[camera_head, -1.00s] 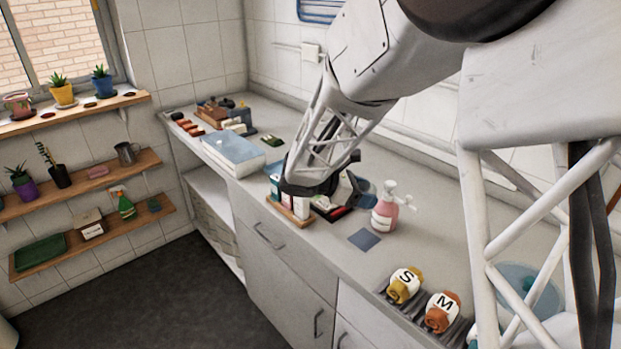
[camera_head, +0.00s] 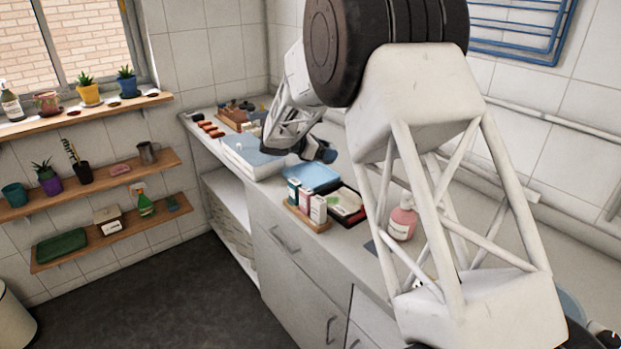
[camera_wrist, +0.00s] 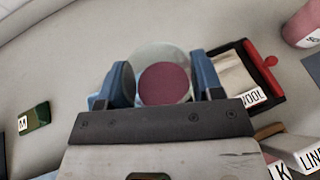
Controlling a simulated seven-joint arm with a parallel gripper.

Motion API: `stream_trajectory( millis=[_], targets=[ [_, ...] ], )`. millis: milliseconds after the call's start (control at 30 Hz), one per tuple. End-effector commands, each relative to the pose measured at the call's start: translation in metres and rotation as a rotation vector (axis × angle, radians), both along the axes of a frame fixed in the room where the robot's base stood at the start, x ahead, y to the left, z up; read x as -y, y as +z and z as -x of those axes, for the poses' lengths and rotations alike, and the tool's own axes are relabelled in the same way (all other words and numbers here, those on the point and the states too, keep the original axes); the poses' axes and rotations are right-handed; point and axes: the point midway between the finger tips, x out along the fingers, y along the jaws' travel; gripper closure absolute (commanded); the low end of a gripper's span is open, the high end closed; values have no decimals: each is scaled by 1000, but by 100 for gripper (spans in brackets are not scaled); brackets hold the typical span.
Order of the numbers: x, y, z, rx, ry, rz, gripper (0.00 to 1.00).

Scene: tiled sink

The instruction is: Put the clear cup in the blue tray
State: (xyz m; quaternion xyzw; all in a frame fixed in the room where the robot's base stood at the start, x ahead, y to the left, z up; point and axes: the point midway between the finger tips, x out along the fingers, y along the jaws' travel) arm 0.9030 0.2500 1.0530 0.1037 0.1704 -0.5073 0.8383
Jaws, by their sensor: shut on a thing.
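The clear cup (camera_wrist: 150,53) is between the two blue fingers of my gripper (camera_wrist: 163,82) in the wrist view, and my gripper is shut on it. A dark red round patch shows within the cup's outline; I cannot tell whether it is inside it. In the head view my gripper (camera_head: 326,153) is above the counter, close to the light blue tray (camera_head: 313,178). The cup is hard to make out there. The tray lies flat behind the small boxes, and my gripper is over or just behind its far edge.
A wooden holder with small boxes (camera_head: 307,206) and a black-and-red tray (camera_head: 348,205) stand in front of the blue tray. A pink soap bottle (camera_head: 402,222) stands to the right. A white box with a bluish top (camera_head: 250,158) is to the left. A green block (camera_wrist: 34,117) lies on the counter.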

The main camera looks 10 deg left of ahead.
Motion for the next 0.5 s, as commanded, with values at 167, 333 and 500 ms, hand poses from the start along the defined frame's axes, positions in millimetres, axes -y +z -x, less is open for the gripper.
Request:
stream_trajectory(
  millis=[167,333,500],
  targets=[
    [-24,-1,-29,2,41,4,67],
    [-36,-1,-43,4,63,7,67],
    [-39,-1,-46,3,68,9,67]
  ],
)
